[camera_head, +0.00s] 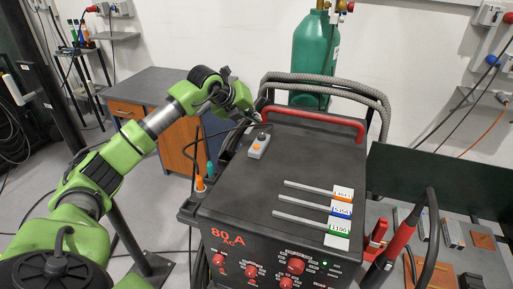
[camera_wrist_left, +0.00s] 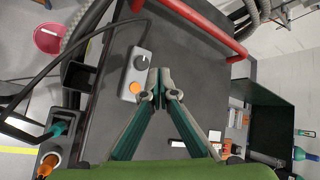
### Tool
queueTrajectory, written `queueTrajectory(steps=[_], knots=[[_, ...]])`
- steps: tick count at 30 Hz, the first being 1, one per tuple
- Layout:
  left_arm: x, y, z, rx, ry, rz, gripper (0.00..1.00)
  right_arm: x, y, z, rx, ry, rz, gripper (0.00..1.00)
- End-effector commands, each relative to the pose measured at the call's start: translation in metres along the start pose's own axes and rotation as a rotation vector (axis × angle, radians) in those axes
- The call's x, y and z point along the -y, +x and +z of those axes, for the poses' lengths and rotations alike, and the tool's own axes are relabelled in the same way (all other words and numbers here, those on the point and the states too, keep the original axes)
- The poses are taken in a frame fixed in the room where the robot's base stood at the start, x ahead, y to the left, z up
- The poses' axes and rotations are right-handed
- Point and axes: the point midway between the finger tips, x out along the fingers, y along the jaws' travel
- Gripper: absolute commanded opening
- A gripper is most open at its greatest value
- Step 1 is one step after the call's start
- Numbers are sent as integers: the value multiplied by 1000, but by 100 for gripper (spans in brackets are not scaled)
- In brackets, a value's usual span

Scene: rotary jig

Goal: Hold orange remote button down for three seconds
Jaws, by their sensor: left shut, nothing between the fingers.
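A small grey remote (camera_head: 260,143) lies on the dark top of the welding machine (camera_head: 310,160), towards its back left. In the left wrist view the remote (camera_wrist_left: 138,72) shows a dark knob (camera_wrist_left: 141,62) and a round orange button (camera_wrist_left: 135,87). My left gripper (camera_head: 256,118) is above the machine's back left area, behind the remote in the head view. In the wrist view its fingertips (camera_wrist_left: 160,92) are together and empty, just right of the orange button. I cannot tell their height above the top. My right gripper is not in view.
A red handle bar (camera_head: 315,119) and a thick grey hose (camera_head: 330,85) run along the machine's back edge. A green gas cylinder (camera_head: 312,60) stands behind. Three labelled rods (camera_head: 310,207) lie on the top's right part. A cable runs from the remote.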

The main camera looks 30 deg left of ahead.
Motion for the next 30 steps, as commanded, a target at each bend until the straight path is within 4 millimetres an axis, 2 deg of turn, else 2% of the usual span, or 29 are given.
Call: queueTrajectory(steps=[15, 30], knots=[[-36, 50, -37, 0, 0, -1, 0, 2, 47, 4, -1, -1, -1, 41], [-38, 53, -39, 0, 0, -1, 0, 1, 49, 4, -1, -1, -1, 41]])
